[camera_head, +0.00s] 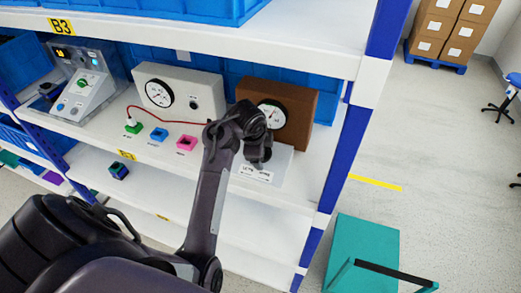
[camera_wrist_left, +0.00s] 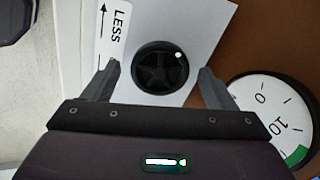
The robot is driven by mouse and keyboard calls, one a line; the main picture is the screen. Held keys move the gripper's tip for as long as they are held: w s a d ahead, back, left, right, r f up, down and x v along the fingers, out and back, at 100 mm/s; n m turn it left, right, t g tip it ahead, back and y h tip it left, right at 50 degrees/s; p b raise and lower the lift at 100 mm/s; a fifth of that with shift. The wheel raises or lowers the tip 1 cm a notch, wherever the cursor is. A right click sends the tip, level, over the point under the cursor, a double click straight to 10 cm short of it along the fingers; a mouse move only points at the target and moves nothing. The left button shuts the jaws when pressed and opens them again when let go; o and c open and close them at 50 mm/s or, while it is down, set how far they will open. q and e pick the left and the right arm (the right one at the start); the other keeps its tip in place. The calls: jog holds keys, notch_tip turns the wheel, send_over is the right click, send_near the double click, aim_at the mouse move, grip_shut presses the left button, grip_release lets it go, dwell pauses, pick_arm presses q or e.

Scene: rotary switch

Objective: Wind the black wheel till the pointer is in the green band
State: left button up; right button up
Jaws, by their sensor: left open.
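The black wheel (camera_wrist_left: 163,66) is round and spoked, with a white dot near its rim, on a pale plate (camera_wrist_left: 200,25). My left gripper (camera_wrist_left: 159,72) is open, one finger on each side of the wheel; I cannot tell whether they touch it. In the head view the gripper (camera_head: 258,153) hides the wheel. The white dial (camera_head: 271,114) sits on a brown box (camera_head: 298,105), partly covered by my arm. Its green band (camera_wrist_left: 297,156) shows at the edge of the wrist view; the pointer's reading is unclear. My right gripper is not in view.
A grey box with another dial (camera_head: 159,94) stands left of the brown box. A red cable (camera_head: 165,121) runs beside green, blue and pink sockets. A label (camera_head: 256,172) lies at the plate's front. A blue shelf post (camera_head: 330,170) stands at the right.

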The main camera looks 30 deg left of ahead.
pick_arm(q)
jog(key=b+v, duration=0.1)
jog(key=v, duration=0.6)
jog(key=shift+r, duration=0.15)
jog(key=shift+s, duration=0.1)
